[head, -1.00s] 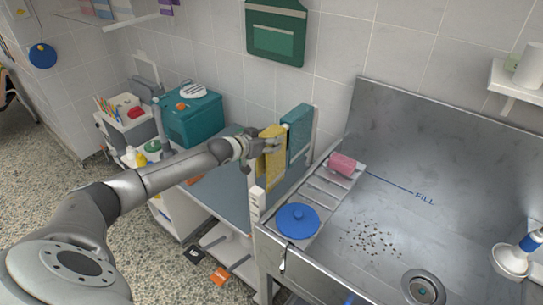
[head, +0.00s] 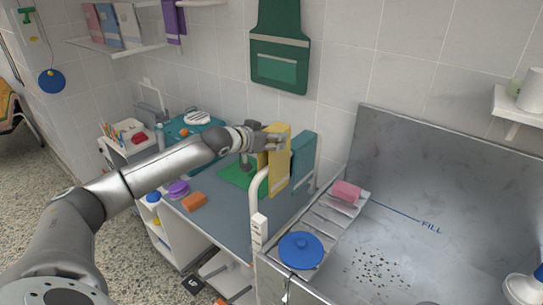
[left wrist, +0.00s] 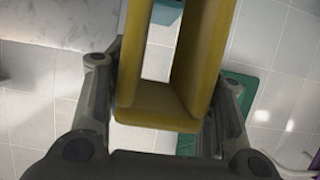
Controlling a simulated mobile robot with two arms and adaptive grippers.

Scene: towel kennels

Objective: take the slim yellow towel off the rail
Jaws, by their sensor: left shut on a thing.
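The slim yellow towel (head: 279,165) is held by my left gripper (head: 272,140) near its top, above the counter's right edge. In the left wrist view the towel (left wrist: 205,50) shows as a fold with two flaps, between the fingers of my left gripper (left wrist: 165,110). No rail shows between the flaps. A teal towel (head: 302,163) hangs just right of the yellow one, its top slightly lower in the picture. The pale rail frame (head: 257,192) stands at the counter's edge; its bar is mostly hidden by the towels. My right gripper is out of view.
A steel sink (head: 420,215) is at the right, with a rack holding a blue lid (head: 301,250) and a pink sponge (head: 346,190). A green mat (head: 234,177) and an orange block (head: 194,202) lie on the counter. A green apron (head: 280,50) hangs on the wall above.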

